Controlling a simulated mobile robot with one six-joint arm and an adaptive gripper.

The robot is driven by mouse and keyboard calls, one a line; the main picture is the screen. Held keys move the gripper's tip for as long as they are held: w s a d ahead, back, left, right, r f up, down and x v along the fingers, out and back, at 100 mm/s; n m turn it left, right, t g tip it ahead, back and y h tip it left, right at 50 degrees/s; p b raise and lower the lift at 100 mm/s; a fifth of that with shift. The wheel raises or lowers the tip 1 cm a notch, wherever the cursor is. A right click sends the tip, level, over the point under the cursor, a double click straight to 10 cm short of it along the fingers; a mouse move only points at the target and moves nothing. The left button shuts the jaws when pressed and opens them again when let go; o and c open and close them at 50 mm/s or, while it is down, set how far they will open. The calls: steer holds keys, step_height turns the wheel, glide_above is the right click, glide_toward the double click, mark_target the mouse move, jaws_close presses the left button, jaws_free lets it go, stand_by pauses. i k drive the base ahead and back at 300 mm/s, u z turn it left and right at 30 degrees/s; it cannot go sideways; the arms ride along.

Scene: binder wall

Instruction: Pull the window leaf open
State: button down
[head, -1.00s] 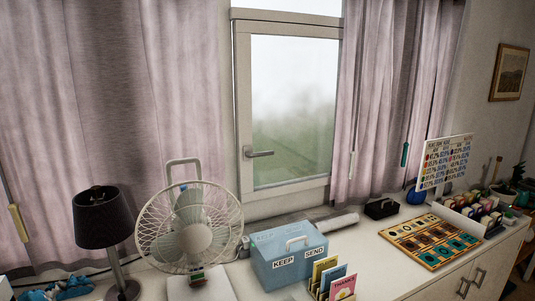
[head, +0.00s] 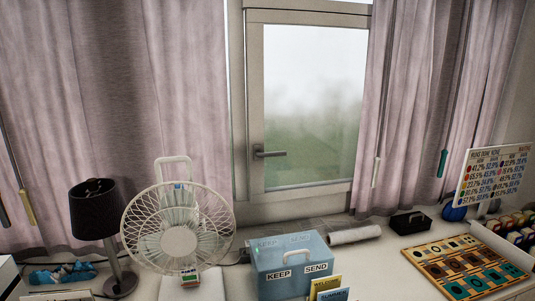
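The window leaf (head: 256,100) stands in the middle of the head view, between two pinkish curtains. Its pale frame surrounds a misty pane (head: 312,95). It looks shut in its frame. A dark grey lever handle (head: 269,154) sits on the leaf's left side and points right, roughly horizontal. My gripper is not in view, and nothing touches the handle.
Below the window, a counter holds a white fan (head: 180,232), a blue KEEP/SEND box (head: 291,266), a rolled paper (head: 354,235) and a small black box (head: 410,222). A dark lamp (head: 94,210) stands left. Curtains (head: 405,100) hang close beside the window.

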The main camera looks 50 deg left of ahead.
mark_target(255, 19)
steer(key=u, duration=0.5)
steer(key=i, duration=0.55)
steer(key=u, duration=0.85)
steer(key=i, duration=0.65)
steer(key=u, duration=0.35)
